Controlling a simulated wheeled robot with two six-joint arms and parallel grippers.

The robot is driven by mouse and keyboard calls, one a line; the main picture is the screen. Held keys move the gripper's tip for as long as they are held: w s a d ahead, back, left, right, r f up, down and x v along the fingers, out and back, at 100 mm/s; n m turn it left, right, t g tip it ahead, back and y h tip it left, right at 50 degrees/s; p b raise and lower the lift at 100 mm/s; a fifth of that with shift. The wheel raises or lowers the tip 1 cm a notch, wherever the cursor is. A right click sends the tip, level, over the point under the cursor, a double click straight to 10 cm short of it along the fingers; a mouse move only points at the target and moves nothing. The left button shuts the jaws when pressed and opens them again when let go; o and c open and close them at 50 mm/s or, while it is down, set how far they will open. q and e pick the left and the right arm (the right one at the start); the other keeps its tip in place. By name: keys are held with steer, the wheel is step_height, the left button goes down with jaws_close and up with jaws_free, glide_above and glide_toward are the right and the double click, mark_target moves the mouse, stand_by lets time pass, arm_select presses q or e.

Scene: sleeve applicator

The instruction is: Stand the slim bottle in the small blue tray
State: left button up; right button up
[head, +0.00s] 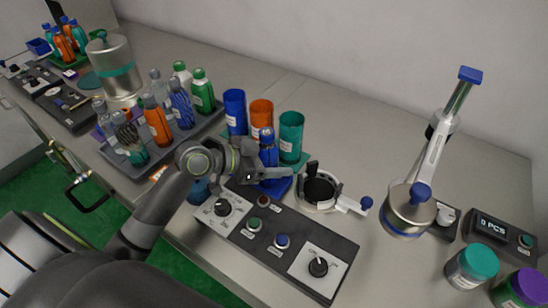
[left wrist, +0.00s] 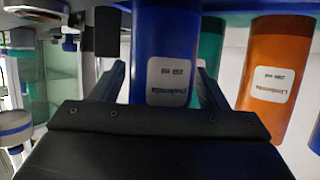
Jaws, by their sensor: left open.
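The slim blue bottle (head: 267,153) stands upright over the small blue tray (head: 279,188), left of the ring holder in the head view. My left gripper (head: 262,173) reaches it from the left at its lower half. In the left wrist view, the labelled blue bottle (left wrist: 172,45) lies between the two spread fingers (left wrist: 160,88), which are open. The gripper hides part of the bottle's lower body and of the tray, so the bottle's base contact is not clear. My right gripper is in neither view.
Blue (head: 235,110), orange (head: 261,115) and teal (head: 291,138) cylinders stand close behind. A ring holder (head: 318,208) is to the right, a control panel (head: 280,238) in front. A grey tray (head: 205,125) of bottles is left. The table's back right is clear.

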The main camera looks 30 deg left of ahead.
arm_select(q)
steer(key=shift+r, duration=0.25)
steer(key=shift+s+a, duration=0.2)
steer(key=shift+a, duration=0.05)
steer(key=v, duration=0.8)
steer(key=shift+s+a+r, duration=0.1)
steer(key=shift+s+r, duration=0.05)
steer(key=shift+s, duration=0.1)
steer(key=shift+v, duration=1.35)
steer(key=shift+r, duration=0.1)
